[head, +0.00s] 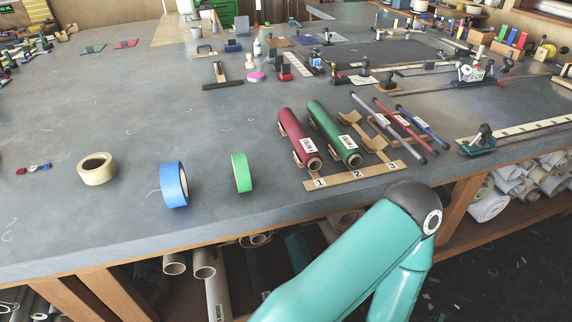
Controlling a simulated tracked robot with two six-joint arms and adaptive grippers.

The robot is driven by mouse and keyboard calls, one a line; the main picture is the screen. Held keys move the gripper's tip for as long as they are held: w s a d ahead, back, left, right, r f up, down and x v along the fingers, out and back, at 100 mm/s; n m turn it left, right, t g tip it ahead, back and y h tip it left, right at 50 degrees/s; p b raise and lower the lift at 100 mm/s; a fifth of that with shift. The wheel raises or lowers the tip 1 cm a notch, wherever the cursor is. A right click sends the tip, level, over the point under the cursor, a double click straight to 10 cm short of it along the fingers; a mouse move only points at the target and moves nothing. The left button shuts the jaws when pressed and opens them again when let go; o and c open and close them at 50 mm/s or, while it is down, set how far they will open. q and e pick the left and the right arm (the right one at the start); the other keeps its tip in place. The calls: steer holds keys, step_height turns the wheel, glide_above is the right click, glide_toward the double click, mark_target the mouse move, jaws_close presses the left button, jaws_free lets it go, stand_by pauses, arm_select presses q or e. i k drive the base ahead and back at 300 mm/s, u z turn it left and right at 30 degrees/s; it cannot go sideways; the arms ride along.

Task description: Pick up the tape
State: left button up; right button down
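Three rolls of tape are on the grey workbench, left of centre in the head view. A cream tape roll (97,178) lies flat on its side at the left. A blue tape roll (166,185) stands on its edge near the bench's front, with a thin strand beside it. A narrower green tape roll (238,172) stands on its edge to the right of the blue one. They are apart from each other. I cannot tell which roll the task means. A teal arm of mine is at the bottom right, in front of the bench; neither gripper is in view.
Red (295,135) and green (330,130) canvas rolls rest on a numbered wooden rack (350,178) right of the tapes. Thin rods (405,132) lie beyond. Small tools crowd the back. The grey bench top (150,110) behind the tapes is mostly clear.

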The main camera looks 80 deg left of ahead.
mark_target(238, 160)
steer(key=z, duration=0.1)
steer(key=i, duration=1.1)
steer(key=u, duration=2.5)
steer(key=k, duration=0.8)
steer(key=u, duration=0.25)
steer(key=i, duration=0.8)
steer(key=z, duration=0.1)
